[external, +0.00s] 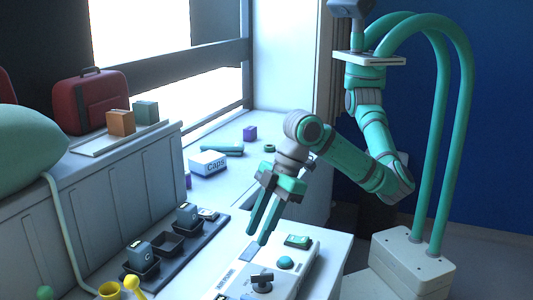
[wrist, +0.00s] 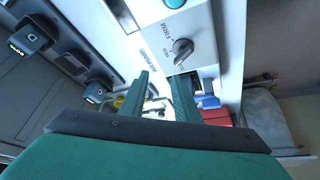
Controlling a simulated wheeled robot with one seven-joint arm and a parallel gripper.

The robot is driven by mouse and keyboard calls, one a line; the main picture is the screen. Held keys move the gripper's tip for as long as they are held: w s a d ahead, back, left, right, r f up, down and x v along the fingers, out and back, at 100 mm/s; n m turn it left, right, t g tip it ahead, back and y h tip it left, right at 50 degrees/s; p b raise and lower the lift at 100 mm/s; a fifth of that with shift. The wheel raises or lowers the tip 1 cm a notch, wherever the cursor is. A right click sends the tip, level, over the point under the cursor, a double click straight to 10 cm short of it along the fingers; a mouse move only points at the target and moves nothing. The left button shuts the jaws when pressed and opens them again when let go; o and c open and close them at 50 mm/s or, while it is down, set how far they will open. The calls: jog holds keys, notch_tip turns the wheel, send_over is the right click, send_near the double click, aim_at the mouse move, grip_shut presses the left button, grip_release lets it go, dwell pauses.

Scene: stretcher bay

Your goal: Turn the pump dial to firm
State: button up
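The pump (external: 238,275) is a pale box on the counter at the lower middle of the external view. Its dark dial (external: 262,281) stands on top near the front; in the wrist view the grey dial (wrist: 182,48) shows beside the printed word FIRM. I cannot tell its exact setting. My gripper (external: 257,238) is above the pump, behind the dial in the external view, fingers pointing down. In the wrist view my gripper (wrist: 160,88) is open, with nothing between the fingers and the dial beyond the tips, apart from them.
A teal round button (external: 285,262) and a green-topped item (external: 298,241) are near the dial. A dark rack (external: 190,249) with small grey units lies left of the pump. A Caps box (external: 209,164) sits farther back.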

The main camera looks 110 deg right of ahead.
jog(key=w+d+f+t+h, duration=0.1)
jog(key=w+d+t, duration=0.1)
jog(key=d, duration=0.7)
jog(key=w+d+f+m+t+h, duration=0.1)
jog(key=w+d, duration=0.4)
jog(key=d, duration=0.3)
jog(key=w+d+f+t+h, duration=0.1)
jog(key=w+d+t, duration=0.1)
jog(key=d, duration=0.7)
jog(key=shift+w+d+f+t+h, duration=0.3)
jog(key=shift+w+d+f, duration=0.1)
jog(key=shift+w, duration=0.25)
jog(key=shift+a, duration=0.1)
jog(key=m+g+y, duration=0.2)
jog(key=m+g, duration=0.2)
jog(key=g, duration=0.3)
send_near(260, 274)
jog(key=x, duration=0.8)
jog(key=shift+a+f, duration=0.1)
jog(key=shift+f, duration=0.05)
jog(key=shift+c, duration=0.2)
grip_shut()
